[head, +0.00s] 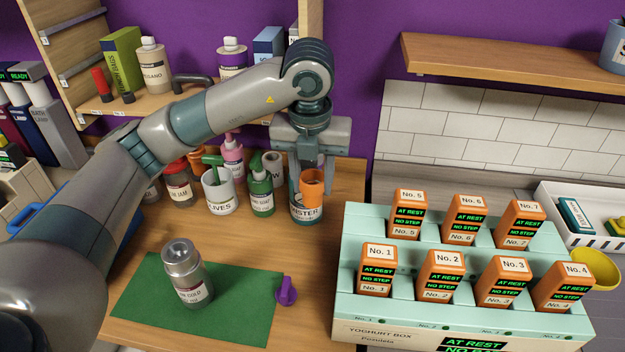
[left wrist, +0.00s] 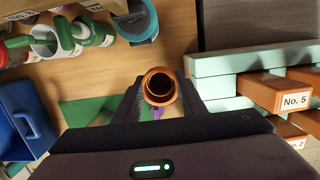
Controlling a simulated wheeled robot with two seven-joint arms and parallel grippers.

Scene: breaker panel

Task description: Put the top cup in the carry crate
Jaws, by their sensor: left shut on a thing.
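My left gripper (head: 312,168) points down and is shut on an orange cup (head: 312,188). In the left wrist view the cup (left wrist: 159,84) sits between the two fingers, its round open mouth facing the camera. In the head view the cup overlaps a teal and white canister (head: 306,212); in the wrist view the canister (left wrist: 139,27) stands apart from it. A blue crate (left wrist: 38,135) is at the left of the wrist view; in the head view my arm hides most of it and a blue part (head: 31,219) shows. My right gripper is not in view.
A green mat (head: 240,310) holds a metal jar (head: 188,275), with a purple knob-like object (head: 287,291) at its edge. Several jars and bottles, with a white mug (head: 219,193), stand behind. A mint box (head: 343,300) with several orange cartons is on the right.

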